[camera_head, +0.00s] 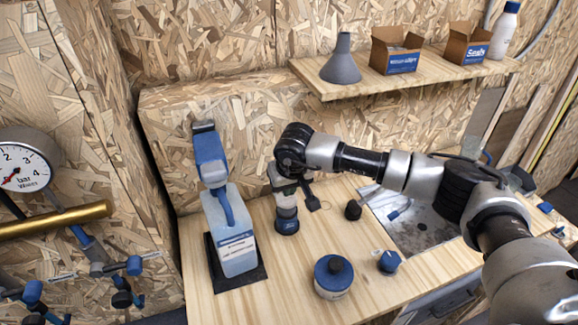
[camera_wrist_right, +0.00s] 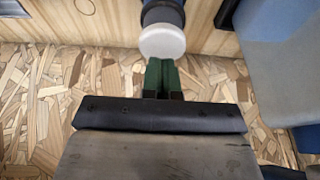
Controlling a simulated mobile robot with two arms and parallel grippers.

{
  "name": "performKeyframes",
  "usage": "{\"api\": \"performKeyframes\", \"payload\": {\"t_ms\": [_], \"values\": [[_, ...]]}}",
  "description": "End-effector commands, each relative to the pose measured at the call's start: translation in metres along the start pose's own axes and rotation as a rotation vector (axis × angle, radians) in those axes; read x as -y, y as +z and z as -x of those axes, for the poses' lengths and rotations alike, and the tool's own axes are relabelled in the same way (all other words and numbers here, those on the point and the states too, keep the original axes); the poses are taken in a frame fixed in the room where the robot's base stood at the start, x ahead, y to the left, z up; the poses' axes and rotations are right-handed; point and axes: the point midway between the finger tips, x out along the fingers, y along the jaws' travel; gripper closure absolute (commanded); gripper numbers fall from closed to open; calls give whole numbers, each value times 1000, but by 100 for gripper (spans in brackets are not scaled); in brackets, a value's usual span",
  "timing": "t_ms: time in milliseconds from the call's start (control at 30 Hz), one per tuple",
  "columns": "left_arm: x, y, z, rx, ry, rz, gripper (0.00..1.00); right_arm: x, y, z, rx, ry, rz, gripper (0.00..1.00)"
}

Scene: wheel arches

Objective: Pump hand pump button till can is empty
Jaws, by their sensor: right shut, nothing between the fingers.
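A small dark-blue upright pump (camera_head: 287,222) stands on the wooden bench in the head view. In the right wrist view its round white button (camera_wrist_right: 162,42) shows at the top, on a dark body. My right gripper (camera_head: 285,192) points down directly over it. Its green fingertips (camera_wrist_right: 162,62) are together, empty, and at the edge of the button; I cannot tell whether they touch. A pale blue can (camera_head: 233,240) with a blue head and white label stands to the left on a black mat. Its fill level is not visible. My left gripper is not in view.
A round blue container (camera_head: 333,277), a small blue cap (camera_head: 389,262) and a black knob (camera_head: 353,210) stand on the bench (camera_head: 295,288). A shelf (camera_head: 420,72) above holds a grey funnel (camera_head: 341,62) and boxes. A gauge (camera_head: 25,168) is at left.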

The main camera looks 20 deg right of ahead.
Motion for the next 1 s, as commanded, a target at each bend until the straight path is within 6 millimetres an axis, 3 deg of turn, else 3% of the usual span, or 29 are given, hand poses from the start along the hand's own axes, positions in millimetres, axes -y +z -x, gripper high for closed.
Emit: {"api": "performKeyframes", "payload": {"t_ms": [200,567,900,1000], "values": [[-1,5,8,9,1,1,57,0,4,-13,1,1,0,100],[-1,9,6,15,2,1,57,0,5,-16,0,0,0,100],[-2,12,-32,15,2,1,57,0,14,-47,0,0,1,100],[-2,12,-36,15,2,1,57,0,15,-50,1,0,1,100]]}}
